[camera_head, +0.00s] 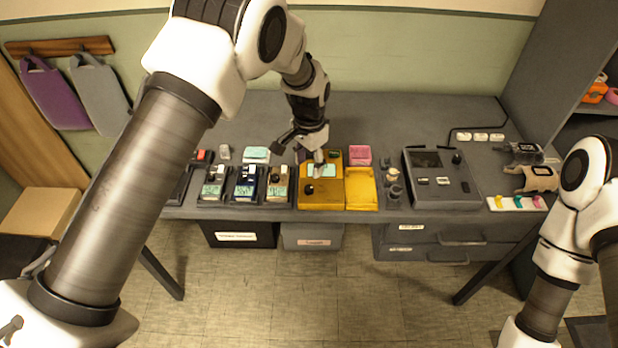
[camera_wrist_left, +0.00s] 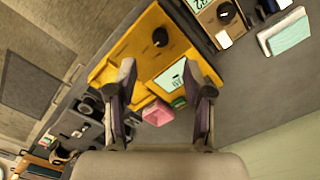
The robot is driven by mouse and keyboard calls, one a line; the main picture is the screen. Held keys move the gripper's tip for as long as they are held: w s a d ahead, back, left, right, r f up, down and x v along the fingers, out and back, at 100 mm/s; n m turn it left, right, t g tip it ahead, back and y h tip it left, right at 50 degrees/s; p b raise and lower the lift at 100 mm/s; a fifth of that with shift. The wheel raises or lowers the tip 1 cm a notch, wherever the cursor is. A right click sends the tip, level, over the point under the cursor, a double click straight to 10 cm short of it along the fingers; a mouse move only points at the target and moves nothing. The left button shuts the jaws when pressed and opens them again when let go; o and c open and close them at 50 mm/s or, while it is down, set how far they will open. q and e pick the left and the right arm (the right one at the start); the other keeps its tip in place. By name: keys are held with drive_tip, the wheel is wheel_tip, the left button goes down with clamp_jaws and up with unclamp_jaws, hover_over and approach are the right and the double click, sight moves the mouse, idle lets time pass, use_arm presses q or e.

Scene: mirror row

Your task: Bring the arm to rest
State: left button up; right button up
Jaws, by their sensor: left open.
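My left gripper (camera_head: 301,152) is over the back part of the table, near the yellow device (camera_head: 322,198). Its two fingers stand apart in the left wrist view (camera_wrist_left: 160,75), with nothing held between them. The yellow device, with a pale display and a black knob, shows beyond the fingers in that view (camera_wrist_left: 128,43). I cannot tell whether a fingertip touches it. My right arm (camera_head: 562,225) enters at the right edge, and its gripper is out of view.
Several small devices in dark holders (camera_head: 245,185) stand left of the yellow device. A yellow tray (camera_head: 361,190) and a grey console (camera_head: 438,190) are to its right. A pink block (camera_head: 360,154) lies behind the tray. A grey shelf unit (camera_head: 555,60) rises at the right.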

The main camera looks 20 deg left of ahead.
use_arm(q)
wheel_tip(320, 180, up, 3)
drive_tip(key=shift+r, duration=0.1)
idle(0.4)
